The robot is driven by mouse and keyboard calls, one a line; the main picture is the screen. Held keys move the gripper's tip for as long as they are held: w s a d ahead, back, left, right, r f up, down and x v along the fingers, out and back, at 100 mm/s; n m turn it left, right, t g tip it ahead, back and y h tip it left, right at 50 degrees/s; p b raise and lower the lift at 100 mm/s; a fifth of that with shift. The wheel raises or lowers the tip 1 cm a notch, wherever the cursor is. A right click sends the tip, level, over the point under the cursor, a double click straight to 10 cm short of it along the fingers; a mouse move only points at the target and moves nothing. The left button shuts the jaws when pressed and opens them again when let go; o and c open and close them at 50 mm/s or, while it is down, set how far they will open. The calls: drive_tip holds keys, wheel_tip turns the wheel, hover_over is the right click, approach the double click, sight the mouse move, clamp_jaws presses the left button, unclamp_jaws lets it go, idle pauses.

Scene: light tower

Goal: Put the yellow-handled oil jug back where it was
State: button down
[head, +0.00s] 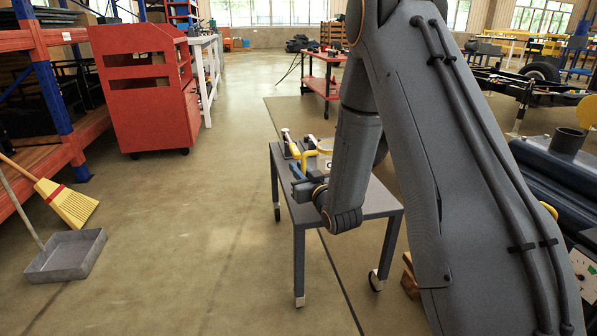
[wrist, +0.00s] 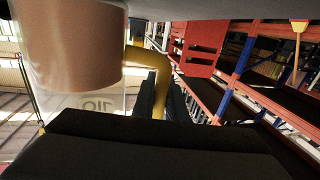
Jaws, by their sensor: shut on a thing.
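The oil jug (head: 325,160) shows in the head view at the grey table, partly hidden behind my arm. Its yellow handle (head: 308,154) faces left. My gripper (head: 300,170) is shut on the handle. In the wrist view the clear jug (wrist: 75,108) fills the upper left, with brownish oil inside and lettering on its side. Its yellow handle (wrist: 158,60) runs down to the dark fingers (wrist: 158,97). I cannot tell whether the jug's base touches the table top.
The small grey wheeled table (head: 378,203) stands under my forearm. Small items (head: 287,138) are at its far left corner. A red cabinet (head: 150,95), a broom (head: 68,203) and a grey dustpan (head: 68,256) are at left. The floor between is clear.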

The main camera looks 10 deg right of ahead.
drive_tip(key=shift+f, duration=0.1)
drive_tip(key=c, duration=1.8)
unclamp_jaws()
drive_tip(key=shift+o, duration=0.2)
